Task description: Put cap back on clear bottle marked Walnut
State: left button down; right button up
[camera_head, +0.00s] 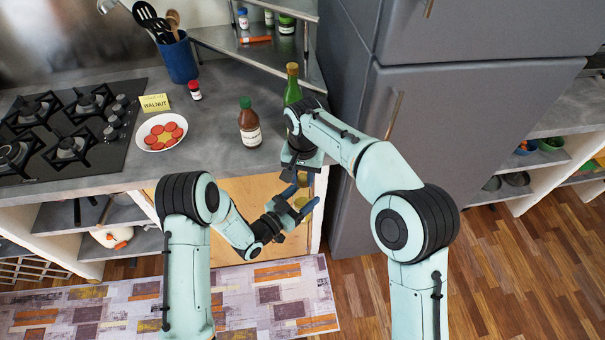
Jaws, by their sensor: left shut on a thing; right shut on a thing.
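My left gripper (296,205) is in front of the counter's wooden cabinet door. It is shut on a small, pale, see-through thing that looks like the clear bottle, mostly hidden by the blue fingers. My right gripper (298,175) is just above it, pointing down, near the counter's front edge. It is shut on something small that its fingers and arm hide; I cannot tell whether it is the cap. The two grippers are very close together. I cannot see whether the held things touch. A yellow card (155,102) reading WALNUT stands on the counter.
On the grey counter (215,125) stand a brown bottle with a green cap (249,125), a green bottle (292,88), a plate with red slices (145,138), a small red-capped jar (195,91) and a blue utensil holder (178,60). A stove is left; a grey fridge right.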

jog(key=m, duration=0.3)
jog(key=shift+a, duration=0.15)
jog(key=m, duration=0.5)
jog(key=shift+w+a, duration=0.1)
jog(key=m, duration=0.7)
jog(key=shift+w+a, duration=0.1)
jog(key=shift+w, duration=0.05)
jog(key=m, duration=0.7)
jog(key=shift+w+m, duration=0.2)
jog(key=shift+m, duration=0.2)
jog(key=m, duration=0.6)
jog(key=shift+w+d, duration=0.15)
jog(key=shift+d, duration=0.05)
jog(key=o, duration=1)
